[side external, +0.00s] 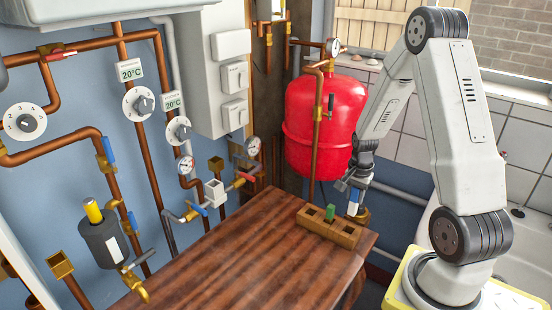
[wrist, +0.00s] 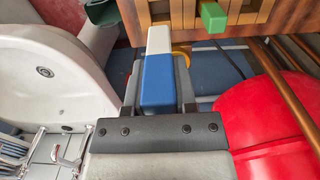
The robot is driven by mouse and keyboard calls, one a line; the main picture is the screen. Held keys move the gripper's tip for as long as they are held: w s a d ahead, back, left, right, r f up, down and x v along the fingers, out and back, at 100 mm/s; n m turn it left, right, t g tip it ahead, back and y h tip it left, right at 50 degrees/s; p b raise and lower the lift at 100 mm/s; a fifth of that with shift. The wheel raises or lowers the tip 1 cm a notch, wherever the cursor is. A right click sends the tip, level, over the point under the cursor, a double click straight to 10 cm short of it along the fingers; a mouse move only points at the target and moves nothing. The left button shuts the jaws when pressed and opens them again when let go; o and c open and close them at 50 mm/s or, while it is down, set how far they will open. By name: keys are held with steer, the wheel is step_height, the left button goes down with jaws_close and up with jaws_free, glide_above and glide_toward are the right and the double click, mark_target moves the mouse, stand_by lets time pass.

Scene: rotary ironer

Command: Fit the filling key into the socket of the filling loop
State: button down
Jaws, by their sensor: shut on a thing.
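My gripper (side external: 353,187) hangs over the right end of the worktop, beside the wooden block. In the wrist view my gripper (wrist: 158,95) is shut on a blue-and-white piece, which I take to be the filling key (wrist: 158,82). Its blue part lies between the fingers and its white part points away from me. The key (side external: 352,201) is small and partly hidden in the side view. The filling loop appears to be the white fitting (side external: 214,193) between blue-handled and red-handled valves on the left wall. Its socket cannot be made out clearly. The key is well apart from it.
The wooden block (side external: 343,233) has square holes and holds a green piece (side external: 330,212). The red tank (side external: 325,125) stands behind my gripper. Copper pipes, gauges and a grey canister (side external: 103,243) line the left wall. The wooden worktop (side external: 220,265) is mostly clear.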

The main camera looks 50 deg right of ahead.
steer(key=shift+r, duration=0.1)
step_height(320, 180, up, 16)
steer(key=w+r, duration=0.2)
steer(key=w, duration=1.1)
steer(key=w+a, duration=0.5)
steer(key=w, duration=0.4)
steer(key=w+a, duration=0.4)
steer(key=w, duration=0.4)
steer(key=w+a+f, duration=0.2)
steer(key=w+a, duration=0.5)
steer(key=a, duration=0.5)
step_height(320, 180, down, 8)
steer(key=shift+d+r, duration=0.2)
steer(key=shift+d, duration=0.05)
steer(key=shift+f, duration=0.1)
steer(key=shift+f, duration=2.55)
